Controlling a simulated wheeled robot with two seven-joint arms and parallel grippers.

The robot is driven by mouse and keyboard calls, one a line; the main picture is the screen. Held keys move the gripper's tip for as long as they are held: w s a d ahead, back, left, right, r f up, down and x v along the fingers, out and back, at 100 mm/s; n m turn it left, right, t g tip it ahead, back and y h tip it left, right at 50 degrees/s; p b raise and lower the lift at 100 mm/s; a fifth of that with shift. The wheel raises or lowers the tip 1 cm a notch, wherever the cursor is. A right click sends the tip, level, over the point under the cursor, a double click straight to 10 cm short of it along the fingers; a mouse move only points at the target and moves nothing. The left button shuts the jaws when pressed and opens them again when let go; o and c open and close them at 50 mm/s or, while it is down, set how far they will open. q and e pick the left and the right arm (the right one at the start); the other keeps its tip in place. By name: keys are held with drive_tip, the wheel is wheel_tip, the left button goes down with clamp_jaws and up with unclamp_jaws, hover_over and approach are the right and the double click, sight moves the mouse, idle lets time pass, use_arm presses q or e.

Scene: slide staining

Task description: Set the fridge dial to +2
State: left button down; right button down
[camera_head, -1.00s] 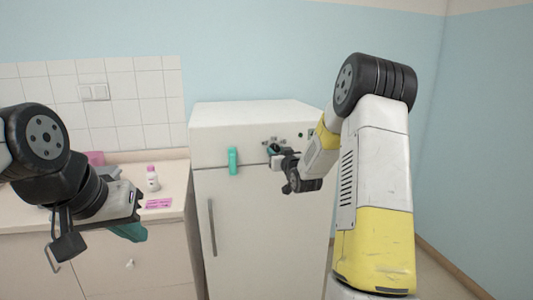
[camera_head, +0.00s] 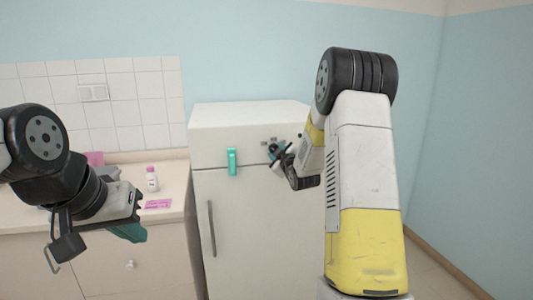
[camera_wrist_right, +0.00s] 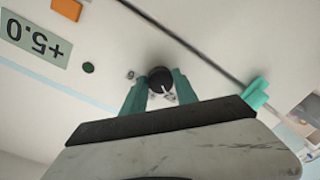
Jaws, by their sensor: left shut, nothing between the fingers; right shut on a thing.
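The white fridge (camera_head: 260,225) stands in the middle of the head view. Its black dial (camera_wrist_right: 160,78) shows in the right wrist view, with a white pointer mark on it. My right gripper (camera_head: 273,150) is at the upper front of the fridge; in the right wrist view its teal fingers (camera_wrist_right: 160,88) are shut on the dial, one on each side. A green display (camera_wrist_right: 36,38) reads +5.0, upside down in that view. The scale marks by the dial are too small to read. My left gripper (camera_head: 130,232) is shut and empty, in front of the counter.
A teal thing (camera_head: 232,161) is on the fridge front, left of the dial; it also shows in the wrist view (camera_wrist_right: 255,92). The fridge handle (camera_head: 211,228) is below. A white bottle (camera_head: 152,179) and a pink card (camera_head: 158,204) are on the counter (camera_head: 176,190).

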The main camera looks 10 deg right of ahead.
drive_tip(key=shift+n, duration=0.4)
drive_tip(key=c, duration=0.9)
unclamp_jaws()
drive_tip(key=shift+c, duration=0.2)
drive_tip(key=shift+s, duration=0.1)
drive_tip(key=s, duration=0.7)
drive_tip(key=shift+s+d+r, duration=0.2)
drive_tip(key=shift+s+d, duration=0.05)
drive_tip(key=shift+s, duration=0.1)
